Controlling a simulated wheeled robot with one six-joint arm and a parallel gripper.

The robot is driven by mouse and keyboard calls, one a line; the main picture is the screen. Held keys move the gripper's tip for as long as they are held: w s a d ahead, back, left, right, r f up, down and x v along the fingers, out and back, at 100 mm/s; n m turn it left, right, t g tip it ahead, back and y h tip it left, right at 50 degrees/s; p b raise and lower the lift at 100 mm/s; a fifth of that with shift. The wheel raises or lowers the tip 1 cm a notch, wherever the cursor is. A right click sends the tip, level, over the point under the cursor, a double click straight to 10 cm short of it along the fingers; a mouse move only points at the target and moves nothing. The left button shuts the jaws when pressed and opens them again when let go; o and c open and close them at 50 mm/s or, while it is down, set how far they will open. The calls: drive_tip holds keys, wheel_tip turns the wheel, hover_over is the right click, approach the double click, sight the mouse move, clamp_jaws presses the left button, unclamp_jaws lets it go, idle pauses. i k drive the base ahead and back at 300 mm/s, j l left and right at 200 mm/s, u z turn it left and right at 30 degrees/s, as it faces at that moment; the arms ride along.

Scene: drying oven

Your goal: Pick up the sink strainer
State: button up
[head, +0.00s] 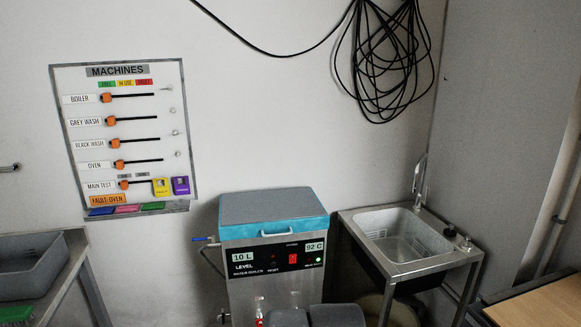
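A steel sink (377,222) on a metal-legged stand is at the right, with a tall tap (418,185) at its back right corner. Small dark items (450,231) sit on the sink's right-hand rim; they are too small to tell whether one is the sink strainer. A pale, wire-like pattern shows inside the basin, and I cannot tell what it is. My gripper is not in view; the grey rounded shapes at the bottom middle look like part of my arm.
A boiler (275,262) with a blue-edged lid stands left of the sink. A grey tub (30,272) on a bench is at far left, and a wooden tabletop (535,305) at bottom right. A machines board (125,130) and coiled black cable (385,65) hang on the wall.

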sight(466, 245)
drive_tip(key=k+z, duration=0.3)
drive_tip(key=i+z, duration=0.1)
drive_tip(key=z, duration=0.9)
drive_tip(key=i+j, duration=0.35)
drive_tip(key=i, duration=0.15)
drive_tip(key=i+j, duration=0.3)
drive_tip(key=i, duration=0.15)
drive_tip(key=i+j+z, duration=0.1)
drive_tip(key=i+j, duration=0.25)
drive_tip(key=i, duration=0.15)
